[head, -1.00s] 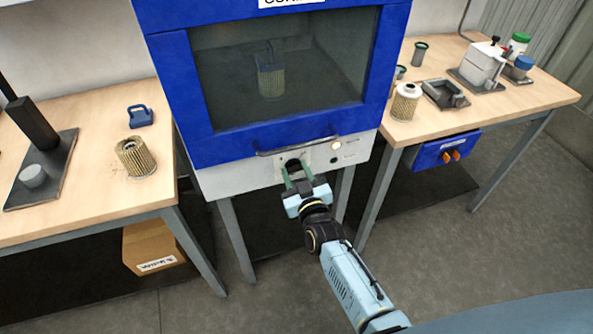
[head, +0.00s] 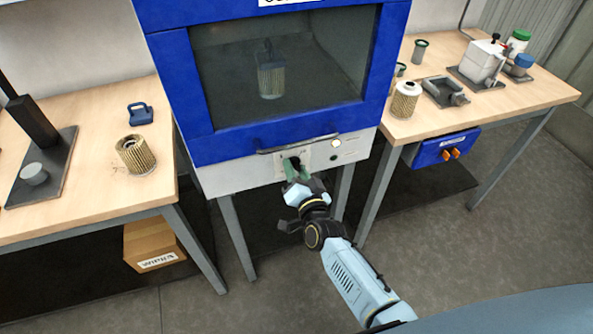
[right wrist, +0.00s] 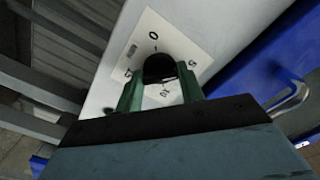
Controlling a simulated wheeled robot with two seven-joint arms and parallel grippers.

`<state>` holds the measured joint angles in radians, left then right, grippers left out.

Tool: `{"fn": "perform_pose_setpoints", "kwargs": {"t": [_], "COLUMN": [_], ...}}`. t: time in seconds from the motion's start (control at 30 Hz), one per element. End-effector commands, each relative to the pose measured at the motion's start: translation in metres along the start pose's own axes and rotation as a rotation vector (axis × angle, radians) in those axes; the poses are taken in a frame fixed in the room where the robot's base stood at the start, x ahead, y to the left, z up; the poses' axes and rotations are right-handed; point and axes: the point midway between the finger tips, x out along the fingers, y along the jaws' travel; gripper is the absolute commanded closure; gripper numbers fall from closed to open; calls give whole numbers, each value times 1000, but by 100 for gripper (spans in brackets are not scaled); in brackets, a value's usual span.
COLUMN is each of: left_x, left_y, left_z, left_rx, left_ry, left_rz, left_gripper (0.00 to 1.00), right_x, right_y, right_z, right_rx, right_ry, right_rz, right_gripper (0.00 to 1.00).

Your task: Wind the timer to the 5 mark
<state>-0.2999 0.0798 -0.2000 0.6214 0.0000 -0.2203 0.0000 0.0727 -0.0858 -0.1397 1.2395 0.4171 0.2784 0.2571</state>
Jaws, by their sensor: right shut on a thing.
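The timer's black knob (right wrist: 158,66) sits on a white dial plate (right wrist: 112,86) with the marks 0, 5, 10 and 15 around it, in the right wrist view. In the head view the knob (head: 294,161) is on the cabinet's light lower front panel. My right gripper (head: 297,170) is shut on the knob, its green fingers on both sides of it; it also shows in the right wrist view (right wrist: 160,88). The gripper is rolled over relative to the panel. I cannot tell which mark the knob points to. My left gripper is not in view.
A lit round lamp (head: 336,143) is to the right. Benches with cartridges and fixtures stand on both sides.

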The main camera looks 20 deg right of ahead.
Motion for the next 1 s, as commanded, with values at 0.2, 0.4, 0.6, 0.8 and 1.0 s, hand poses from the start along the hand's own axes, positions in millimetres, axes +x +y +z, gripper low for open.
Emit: {"fn": "perform_pose_setpoints", "kwargs": {"t": [0.2,0.4,0.6,0.8,1.0], "left_x": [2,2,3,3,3], "left_y": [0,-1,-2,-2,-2], "left_z": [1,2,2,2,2], "left_rx": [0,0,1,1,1], "left_ry": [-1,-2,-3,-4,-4], "left_rz": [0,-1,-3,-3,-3], "left_gripper": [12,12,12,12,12], "right_x": [0,0,0,0,0], "right_y": [0,0,0,0,0], "right_z": [1,1,1,1,1], "right_rx": [116,173,191,192,191], "right_ry": [-1,-1,-1,-1,-2], "right_rz": [0,1,1,1,1], "right_gripper": [85,85,85,85,53]}}
